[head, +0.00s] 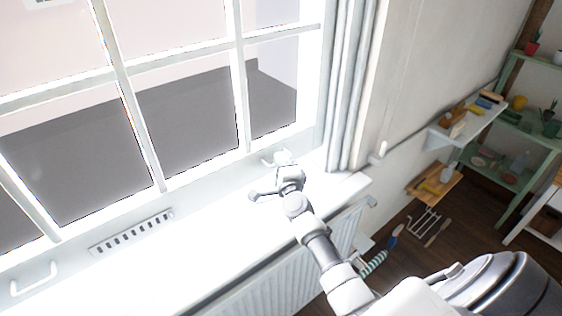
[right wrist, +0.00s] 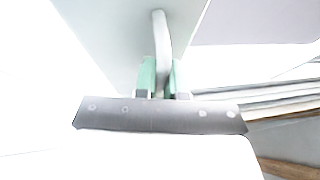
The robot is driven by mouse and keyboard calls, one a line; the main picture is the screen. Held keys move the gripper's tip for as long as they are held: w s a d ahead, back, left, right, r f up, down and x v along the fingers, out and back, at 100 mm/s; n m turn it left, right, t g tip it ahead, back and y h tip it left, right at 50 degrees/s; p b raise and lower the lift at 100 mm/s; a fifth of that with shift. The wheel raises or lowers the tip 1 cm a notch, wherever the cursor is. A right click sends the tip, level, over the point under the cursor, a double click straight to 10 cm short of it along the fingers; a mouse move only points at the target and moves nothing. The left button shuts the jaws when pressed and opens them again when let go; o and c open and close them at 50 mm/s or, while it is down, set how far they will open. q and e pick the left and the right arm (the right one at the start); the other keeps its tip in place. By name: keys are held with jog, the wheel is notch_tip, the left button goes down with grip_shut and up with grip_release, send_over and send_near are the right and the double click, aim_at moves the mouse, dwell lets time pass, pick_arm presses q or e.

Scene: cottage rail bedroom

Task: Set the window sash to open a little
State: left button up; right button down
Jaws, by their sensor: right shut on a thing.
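The white window sash (head: 150,205) with its glazing bars fills the left and middle of the head view. Its lower rail lies close above the white sill, and I cannot tell whether a gap shows beneath it. A pale sash handle (head: 35,278) is at the left end of the rail. My right gripper (head: 283,158) is at the right end of the rail. In the right wrist view its green-padded fingers (right wrist: 160,72) are shut on the right sash handle (right wrist: 161,35), a pale curved bar. My left gripper is not in view.
A slotted vent (head: 132,232) is on the rail between the handles. A white radiator (head: 270,275) is below the sill. A wall shelf (head: 468,124) and a green rack (head: 540,135) stand farther right.

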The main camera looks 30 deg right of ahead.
jog(key=c, duration=1.3)
grip_release()
jog(key=shift+r, duration=0.1)
jog(key=shift+o, duration=0.4)
jog(key=v, duration=1)
jog(key=shift+s+f+b, duration=0.25)
jog(key=shift+s+b, duration=0.1)
jog(key=shift+b, duration=0.05)
jog(key=shift+a, duration=0.15)
